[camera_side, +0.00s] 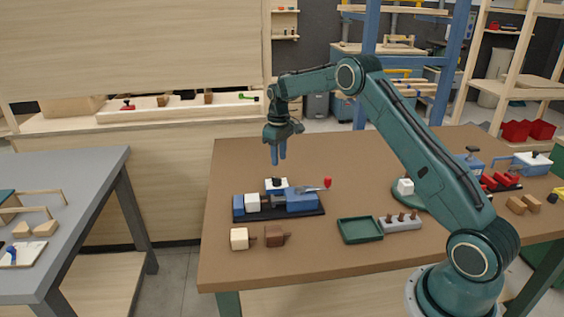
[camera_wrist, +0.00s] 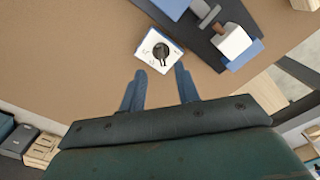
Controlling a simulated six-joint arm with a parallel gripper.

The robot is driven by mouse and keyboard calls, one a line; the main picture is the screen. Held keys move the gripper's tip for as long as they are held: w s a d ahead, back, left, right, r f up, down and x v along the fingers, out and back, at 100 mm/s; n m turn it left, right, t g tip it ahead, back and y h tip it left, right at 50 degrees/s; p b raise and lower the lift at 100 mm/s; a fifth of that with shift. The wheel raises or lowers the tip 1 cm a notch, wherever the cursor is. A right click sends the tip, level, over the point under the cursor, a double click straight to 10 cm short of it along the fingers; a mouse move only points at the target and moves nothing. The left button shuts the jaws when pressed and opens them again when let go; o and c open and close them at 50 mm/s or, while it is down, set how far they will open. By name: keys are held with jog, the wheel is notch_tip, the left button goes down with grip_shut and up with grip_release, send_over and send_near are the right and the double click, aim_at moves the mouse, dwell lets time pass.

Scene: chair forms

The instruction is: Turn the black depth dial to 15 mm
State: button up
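The black depth dial (camera_side: 276,181) sits on a white-faced blue block at the back of a blue fixture (camera_side: 301,202) on the brown table. In the wrist view the black dial (camera_wrist: 161,50) is round, on a white plate (camera_wrist: 147,57) with small dark marks around it; the marks are too small to read. My gripper (camera_side: 278,162) points down just above the dial, apart from it. In the wrist view my gripper (camera_wrist: 158,80) shows two blue fingers spread apart with nothing between them, and the dial lies just beyond their tips.
A red-knobbed lever (camera_side: 327,184) stands out at the fixture's right. A white block (camera_side: 252,202) is held on its left. A cream block (camera_side: 240,239) and a brown block (camera_side: 276,236) lie in front. A green tray (camera_side: 360,230) is to the right. The table behind the fixture is clear.

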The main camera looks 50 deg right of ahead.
aim_at(279, 179)
notch_tip(279, 179, down, 8)
jog(key=shift+f, duration=0.1)
dwell(0.4)
jog(key=shift+c, duration=0.4)
grip_shut()
